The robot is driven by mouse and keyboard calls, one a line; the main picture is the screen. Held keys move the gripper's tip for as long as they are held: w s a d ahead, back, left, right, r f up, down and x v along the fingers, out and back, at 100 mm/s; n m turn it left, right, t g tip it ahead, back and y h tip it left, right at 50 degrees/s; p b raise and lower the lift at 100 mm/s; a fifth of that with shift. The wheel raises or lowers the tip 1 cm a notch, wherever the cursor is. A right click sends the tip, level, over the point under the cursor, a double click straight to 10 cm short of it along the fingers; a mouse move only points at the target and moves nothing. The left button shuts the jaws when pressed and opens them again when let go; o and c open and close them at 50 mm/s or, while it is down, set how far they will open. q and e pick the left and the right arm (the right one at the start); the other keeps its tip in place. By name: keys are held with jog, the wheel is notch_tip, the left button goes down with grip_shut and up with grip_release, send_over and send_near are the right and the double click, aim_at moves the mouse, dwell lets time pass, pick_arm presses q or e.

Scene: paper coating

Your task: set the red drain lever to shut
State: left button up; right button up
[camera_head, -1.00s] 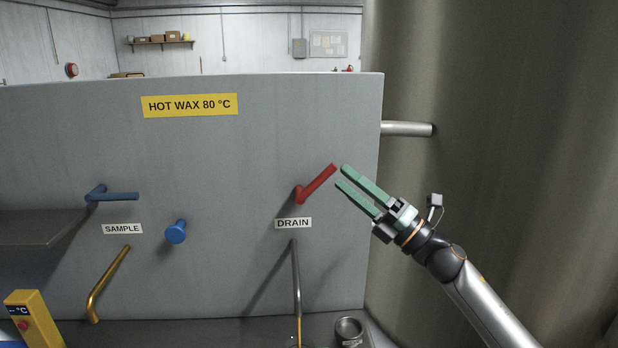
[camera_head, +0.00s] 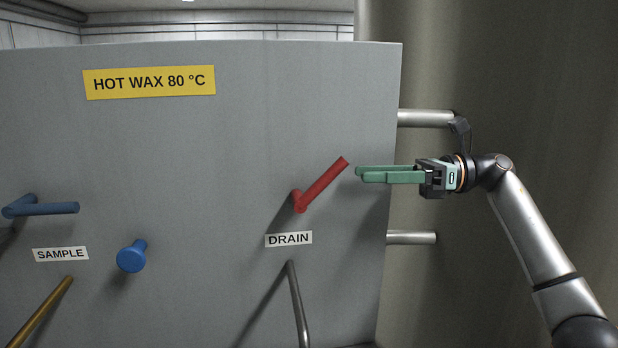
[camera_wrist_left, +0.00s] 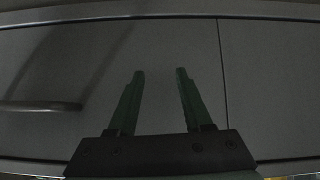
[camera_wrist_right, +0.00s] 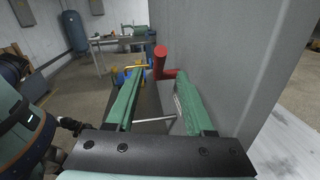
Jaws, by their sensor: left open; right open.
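The red drain lever (camera_head: 322,184) is on the grey panel above the DRAIN label (camera_head: 289,239). Its handle slants up and to the right from its pivot. My right gripper (camera_head: 358,172) is open, its green fingers pointing left, close to the right of the handle's tip. In the right wrist view the red lever (camera_wrist_right: 160,62) shows just beyond the open fingers, with nothing between them. My left gripper (camera_wrist_left: 159,74) shows only in its own wrist view, open and empty in front of a dark grey surface.
The grey panel (camera_head: 180,150) carries a blue sample lever (camera_head: 50,209), a blue knob (camera_head: 131,257) and a yellow HOT WAX sign (camera_head: 149,82). A drain pipe (camera_head: 297,305) runs below the lever. Steel pipes (camera_head: 425,118) stick out at the panel's right edge.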

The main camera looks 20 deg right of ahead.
aim_at(320, 179)
jog(key=p+x, duration=0.1)
jog(key=x, duration=0.8)
jog(key=shift+a+r+p, duration=0.15)
jog(key=shift+a+p, duration=0.15)
jog(key=shift+p, duration=0.1)
jog(key=shift+w+a, duration=0.2)
jog(key=shift+a, duration=0.25)
grip_shut()
dwell(0.4)
